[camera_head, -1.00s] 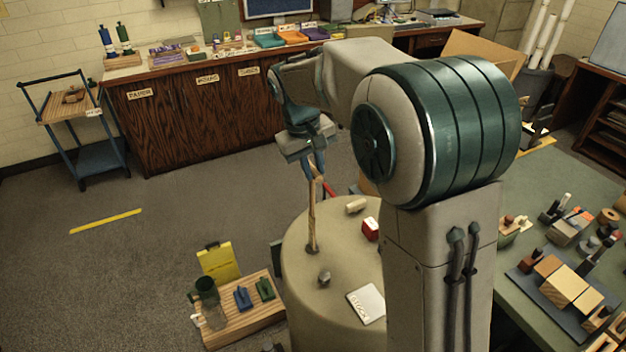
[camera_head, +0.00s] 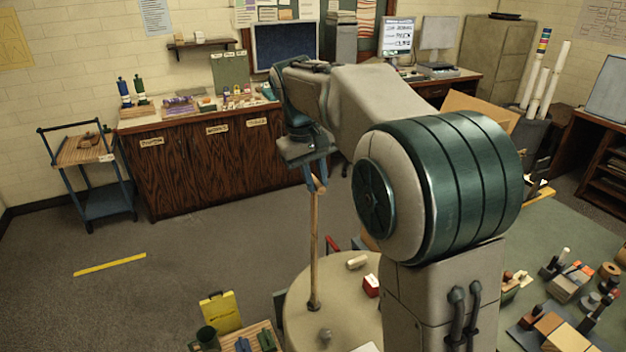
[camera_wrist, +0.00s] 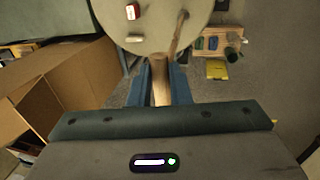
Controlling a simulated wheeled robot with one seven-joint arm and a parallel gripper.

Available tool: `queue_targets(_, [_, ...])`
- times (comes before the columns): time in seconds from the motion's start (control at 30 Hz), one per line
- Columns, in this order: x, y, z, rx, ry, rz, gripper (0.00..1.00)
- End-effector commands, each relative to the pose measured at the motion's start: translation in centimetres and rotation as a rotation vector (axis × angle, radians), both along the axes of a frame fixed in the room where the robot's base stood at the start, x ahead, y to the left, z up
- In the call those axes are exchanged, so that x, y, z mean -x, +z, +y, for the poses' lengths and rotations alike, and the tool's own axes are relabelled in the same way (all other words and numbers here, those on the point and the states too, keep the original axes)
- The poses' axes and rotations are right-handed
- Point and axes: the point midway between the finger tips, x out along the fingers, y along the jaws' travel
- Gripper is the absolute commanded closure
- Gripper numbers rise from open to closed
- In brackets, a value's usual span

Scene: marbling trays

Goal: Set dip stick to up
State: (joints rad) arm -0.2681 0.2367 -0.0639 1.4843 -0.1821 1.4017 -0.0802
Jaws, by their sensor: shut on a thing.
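The dip stick (camera_head: 315,245) is a long wooden rod. It stands nearly upright out of a dark fitting (camera_head: 313,304) on the round beige top (camera_head: 300,325). My gripper (camera_head: 316,186) is shut on the stick's upper end, high above the round top. In the wrist view the stick (camera_wrist: 160,82) lies between the blue fingers of my gripper (camera_wrist: 160,85) and runs away to the round top (camera_wrist: 150,25). Whether the stick's lower end is still inside the fitting I cannot tell.
A red block (camera_head: 371,285) and a pale block (camera_head: 357,262) lie on the round top. A yellow clipboard-like piece (camera_head: 219,311) and a wooden board with small tools stand to its left. An open cardboard box (camera_wrist: 50,90) is at left in the wrist view.

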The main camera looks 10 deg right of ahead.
Motion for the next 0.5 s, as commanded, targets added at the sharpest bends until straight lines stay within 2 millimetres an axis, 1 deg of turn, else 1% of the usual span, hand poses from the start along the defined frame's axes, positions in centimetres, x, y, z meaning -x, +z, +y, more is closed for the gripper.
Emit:
queue_targets(0.1, [0.00, 0.00, 0.07, 0.000, 0.001, -0.001, 1.00])
queue_targets(0.13, [0.01, 0.00, 0.12, 0.000, 0.001, -0.001, 0.74])
queue_targets(0.17, [0.01, 0.00, 0.12, 0.000, 0.001, -0.001, 0.66])
queue_targets(0.2, [0.01, -0.02, 0.13, 0.000, 0.001, 0.000, 0.60])
queue_targets(0.5, [-0.01, 0.08, 0.14, 0.001, 0.001, -0.001, 0.60])
